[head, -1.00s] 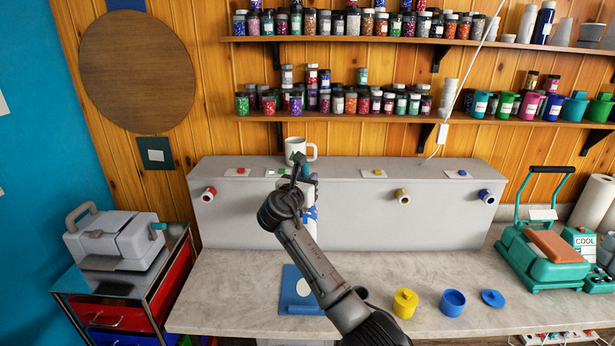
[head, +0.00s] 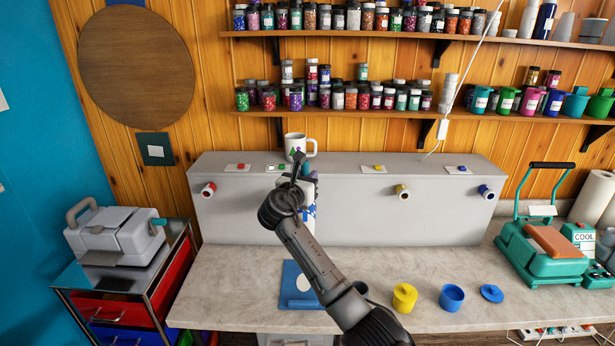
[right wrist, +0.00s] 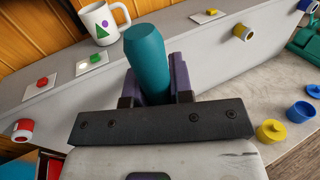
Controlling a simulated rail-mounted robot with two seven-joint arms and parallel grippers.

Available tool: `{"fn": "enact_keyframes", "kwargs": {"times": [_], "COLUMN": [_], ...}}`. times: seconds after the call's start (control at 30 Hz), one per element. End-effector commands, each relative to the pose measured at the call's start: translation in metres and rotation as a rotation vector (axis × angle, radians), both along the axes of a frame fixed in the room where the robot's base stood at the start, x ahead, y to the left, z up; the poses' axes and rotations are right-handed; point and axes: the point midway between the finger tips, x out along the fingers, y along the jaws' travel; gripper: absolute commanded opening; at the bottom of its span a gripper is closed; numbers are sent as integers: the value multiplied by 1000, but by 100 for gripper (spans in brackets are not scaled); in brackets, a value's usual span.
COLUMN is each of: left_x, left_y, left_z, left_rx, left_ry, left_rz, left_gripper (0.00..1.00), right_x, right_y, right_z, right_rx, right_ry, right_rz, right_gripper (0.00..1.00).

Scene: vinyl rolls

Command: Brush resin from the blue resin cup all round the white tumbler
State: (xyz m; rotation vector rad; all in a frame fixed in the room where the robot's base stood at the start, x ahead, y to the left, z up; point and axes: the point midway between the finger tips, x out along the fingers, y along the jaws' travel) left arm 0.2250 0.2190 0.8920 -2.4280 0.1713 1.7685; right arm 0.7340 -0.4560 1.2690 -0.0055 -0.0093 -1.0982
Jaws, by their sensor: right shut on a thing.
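My right gripper (head: 300,174) is shut on a teal, rounded handle, probably the brush's (right wrist: 147,62), which stands up between its fingers in the right wrist view. The brush's working end is hidden. Behind the gripper in the head view, the white tumbler (head: 309,192) shows partly at the grey box's front, with blue marks on its side. My arm hides much of it, and I cannot tell whether the brush touches it. The blue resin cup (head: 452,298) stands open on the bench; it also shows in the right wrist view (right wrist: 303,112). My left gripper is not in view.
A blue lid (head: 491,293) lies right of the cup, and a lidded yellow cup (head: 404,298) stands left of it. A white mug (head: 296,146) sits on the grey box (head: 350,220). A blue mat (head: 291,283) lies below my arm. A green press (head: 545,255) stands at right.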

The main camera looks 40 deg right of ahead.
Motion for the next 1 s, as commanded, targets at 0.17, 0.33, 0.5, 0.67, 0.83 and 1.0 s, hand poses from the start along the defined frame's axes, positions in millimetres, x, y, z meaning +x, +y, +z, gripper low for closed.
{"fn": "enact_keyframes", "kwargs": {"times": [0.17, 0.33, 0.5, 0.67, 0.83, 1.0], "left_x": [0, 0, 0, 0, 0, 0], "left_y": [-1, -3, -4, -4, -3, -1], "left_z": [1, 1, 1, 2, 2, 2], "left_rx": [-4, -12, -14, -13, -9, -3], "left_ry": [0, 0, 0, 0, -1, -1], "left_rz": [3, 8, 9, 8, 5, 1], "left_gripper": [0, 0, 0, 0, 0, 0], "right_x": [0, 0, 0, 0, 0, 0], "right_y": [0, 0, 0, 0, 0, 0], "right_z": [-3, -5, -7, -9, -11, -11], "right_rx": [0, 0, 0, 0, -1, 0], "right_ry": [1, 1, 1, 0, 0, 0], "right_rz": [0, 0, 0, 0, 0, 0], "right_gripper": [0, 0, 0, 0, 0, 0]}}
